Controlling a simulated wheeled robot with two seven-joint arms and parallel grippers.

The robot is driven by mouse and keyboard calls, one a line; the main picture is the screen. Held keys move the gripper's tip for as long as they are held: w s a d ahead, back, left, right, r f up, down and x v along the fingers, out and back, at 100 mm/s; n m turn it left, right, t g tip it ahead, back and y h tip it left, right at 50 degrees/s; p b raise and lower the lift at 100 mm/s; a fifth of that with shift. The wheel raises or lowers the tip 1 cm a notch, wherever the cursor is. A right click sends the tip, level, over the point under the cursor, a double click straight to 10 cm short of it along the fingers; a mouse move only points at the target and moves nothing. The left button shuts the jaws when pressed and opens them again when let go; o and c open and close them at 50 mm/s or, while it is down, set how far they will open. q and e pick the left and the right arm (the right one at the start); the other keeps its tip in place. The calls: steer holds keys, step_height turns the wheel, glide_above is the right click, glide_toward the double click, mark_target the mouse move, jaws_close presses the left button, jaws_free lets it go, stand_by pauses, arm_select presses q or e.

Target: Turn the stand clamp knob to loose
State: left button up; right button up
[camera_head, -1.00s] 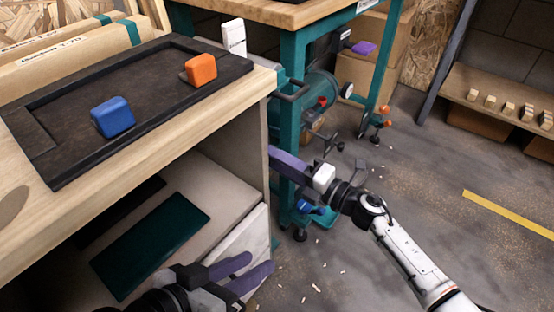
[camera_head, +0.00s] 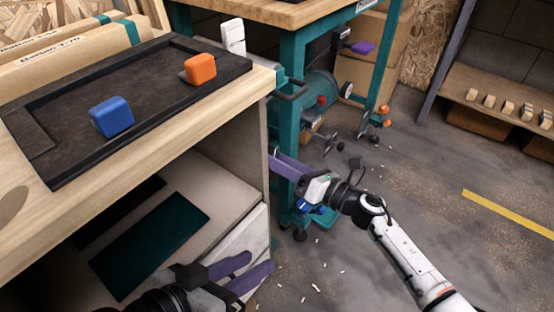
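The teal stand (camera_head: 292,130) is beyond the wooden bench, with a teal cylindrical machine on it. Several knob-like parts show there: a red one (camera_head: 321,101), a dark round one with a pale rim (camera_head: 347,90), and a blue part (camera_head: 311,208) low down. I cannot tell which is the clamp knob. My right gripper (camera_head: 272,155) reaches left across the stand's front leg, its purple fingers pointing at the bench's side. Its fingers partly overlap, so their gap and any contact are unclear. My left gripper (camera_head: 261,262) is open and empty beside the bench's lower shelf.
The bench top (camera_head: 230,98) carries a dark tray (camera_head: 150,98) with a blue block (camera_head: 112,117) and an orange block (camera_head: 200,69). A low shelf (camera_head: 500,104) with small blocks stands at right. The floor (camera_head: 430,170) between is mostly clear, with scattered chips.

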steer(key=shift+d+f, duration=0.1)
stand_by(0.4)
steer(key=o, duration=1)
arm_select(q)
steer(key=f+p, duration=0.1)
steer(key=a+f+g+y+p, duration=0.1)
steer(key=shift+s+a+f+p, duration=0.15)
steer(key=shift+a+f+p, duration=0.05)
steer(key=shift+f+p, duration=0.15)
arm_select(e)
steer(key=v, duration=1)
steer(key=shift+s+d, duration=0.15)
arm_select(q)
steer(key=shift+r, duration=0.1)
